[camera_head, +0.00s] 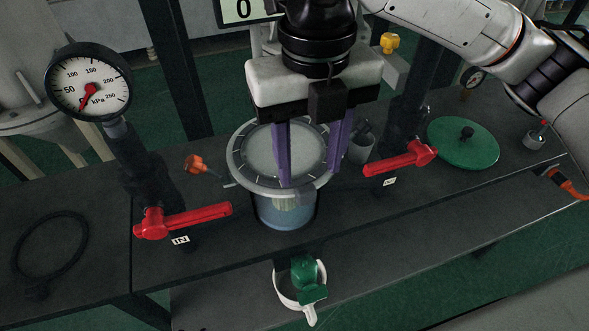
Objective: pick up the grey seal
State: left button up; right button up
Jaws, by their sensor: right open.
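A pale grey ring (238,166) with small marks around its rim lies on top of the blue vessel (285,211). I cannot tell whether this ring is the grey seal or the vessel's flange. A lighter round surface (262,150) shows inside it. My right gripper (310,178) points down over the right part of the ring, its two purple fingers apart. It is open, and nothing shows held between the fingers. Whether the fingertips touch the ring is unclear. The fingers hide part of the ring. My left gripper is not in view.
Red lever handles (198,218) (400,160) flank the vessel. A pressure gauge (88,82) stands at left. A black ring (48,246) lies on the dark bench (95,208). A green lid (463,143) lies at right. A white band with a green part (304,279) is in front.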

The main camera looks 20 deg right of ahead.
aim_at(306, 189)
jog(key=f, duration=0.5)
jog(key=shift+s+a+f, duration=0.15)
jog(key=shift+a+f, duration=0.05)
jog(key=c, duration=1.1)
jog(key=shift+r, duration=0.1)
jog(key=shift+c, duration=0.2)
